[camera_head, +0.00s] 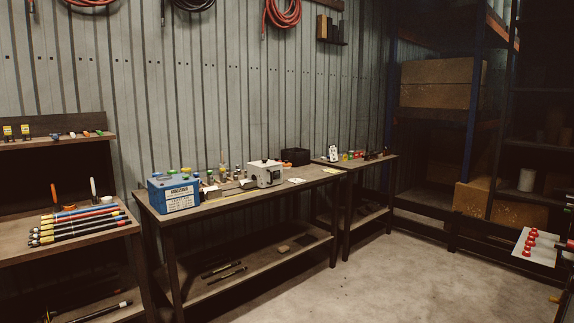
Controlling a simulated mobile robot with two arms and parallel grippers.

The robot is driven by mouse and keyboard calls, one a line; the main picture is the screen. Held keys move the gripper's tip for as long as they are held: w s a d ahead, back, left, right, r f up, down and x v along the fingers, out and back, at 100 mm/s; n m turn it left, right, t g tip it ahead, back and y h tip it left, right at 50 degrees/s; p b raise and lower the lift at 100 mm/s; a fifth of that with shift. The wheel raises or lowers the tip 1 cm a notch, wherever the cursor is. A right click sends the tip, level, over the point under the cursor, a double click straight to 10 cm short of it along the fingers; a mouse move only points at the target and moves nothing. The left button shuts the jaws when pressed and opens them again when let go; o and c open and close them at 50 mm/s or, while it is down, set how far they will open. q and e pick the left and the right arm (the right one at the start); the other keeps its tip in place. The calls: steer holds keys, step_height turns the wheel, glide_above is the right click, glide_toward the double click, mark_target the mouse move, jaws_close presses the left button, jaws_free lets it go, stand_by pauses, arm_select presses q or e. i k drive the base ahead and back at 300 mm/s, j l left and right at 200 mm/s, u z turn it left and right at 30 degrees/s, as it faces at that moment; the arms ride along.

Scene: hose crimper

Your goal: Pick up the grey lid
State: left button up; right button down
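I cannot make out a grey lid for certain. On the middle workbench (228,206) stands a grey-white machine (265,173) with a dark knob on top. A small flat pale piece (297,181) lies to its right; it is too small to tell what it is. Neither of my grippers shows in the view.
A blue labelled box (174,194) stands at the bench's left end, with several small bottles behind it. A black box (295,157) sits at the back. Several hoses lie on the left bench (80,224). The concrete floor (385,275) in front is clear.

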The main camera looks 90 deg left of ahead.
mark_target(264, 163)
steer(key=u, duration=2.95)
steer(key=i+l+z, duration=0.3)
steer(key=i, duration=0.7)
steer(key=i+z, duration=0.25)
steer(key=i, duration=0.8)
